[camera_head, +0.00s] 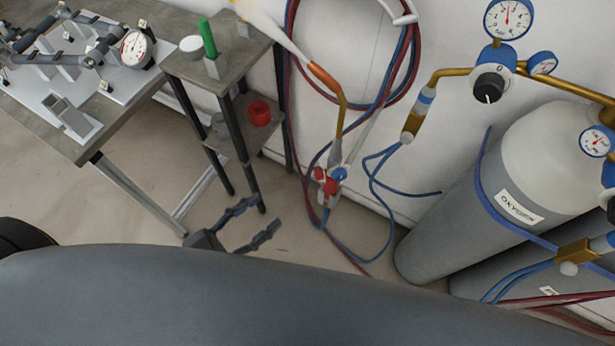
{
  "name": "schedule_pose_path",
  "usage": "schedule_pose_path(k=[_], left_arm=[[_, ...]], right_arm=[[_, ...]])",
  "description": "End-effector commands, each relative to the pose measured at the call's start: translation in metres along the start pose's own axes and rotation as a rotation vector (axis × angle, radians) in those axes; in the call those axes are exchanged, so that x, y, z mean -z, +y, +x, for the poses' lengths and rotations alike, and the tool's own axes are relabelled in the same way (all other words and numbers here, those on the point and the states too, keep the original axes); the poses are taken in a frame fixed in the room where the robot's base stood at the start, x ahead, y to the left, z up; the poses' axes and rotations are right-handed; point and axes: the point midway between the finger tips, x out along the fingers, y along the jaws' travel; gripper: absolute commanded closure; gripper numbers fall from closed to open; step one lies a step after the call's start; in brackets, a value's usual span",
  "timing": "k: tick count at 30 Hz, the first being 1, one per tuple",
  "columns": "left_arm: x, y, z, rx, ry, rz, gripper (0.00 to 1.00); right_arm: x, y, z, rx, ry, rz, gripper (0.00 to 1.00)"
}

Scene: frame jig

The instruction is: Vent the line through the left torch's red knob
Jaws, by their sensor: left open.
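The torch (342,120) hangs against the wall in the middle of the head view, with a copper-orange tip pointing up and left. A pale flame-like jet (275,30) spreads from the tip toward the upper left. At the torch's lower end are a red knob (330,187) and a blue knob (340,174), with another red part beside them. My left gripper (266,213) is open and empty, below and left of the red knob and apart from it. My right gripper is not in view.
A small stand (240,65) holds a green cylinder (208,38) and a red item (260,112). A workbench with a jig (90,85) and gauge is at left. Hoses (372,195) loop around the torch. An oxygen cylinder (440,225) and gauges (508,18) are at right.

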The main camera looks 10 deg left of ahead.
Motion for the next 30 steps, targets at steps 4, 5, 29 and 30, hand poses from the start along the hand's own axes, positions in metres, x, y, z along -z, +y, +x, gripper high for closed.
schedule_pose_path(k=[4,5,29,30], left_arm=[[0.002,-0.001,0.030,0.003,0.006,0.002,0.52],[0.003,-0.001,0.036,0.003,0.007,0.003,0.52],[-0.001,0.000,0.119,-0.001,-0.002,0.001,0.52],[-0.001,0.000,0.119,-0.001,-0.002,0.001,0.52]], right_arm=[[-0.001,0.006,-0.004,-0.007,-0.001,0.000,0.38],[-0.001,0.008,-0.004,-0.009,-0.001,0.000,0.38],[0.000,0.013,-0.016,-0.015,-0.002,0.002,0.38],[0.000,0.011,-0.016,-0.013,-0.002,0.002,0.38]])
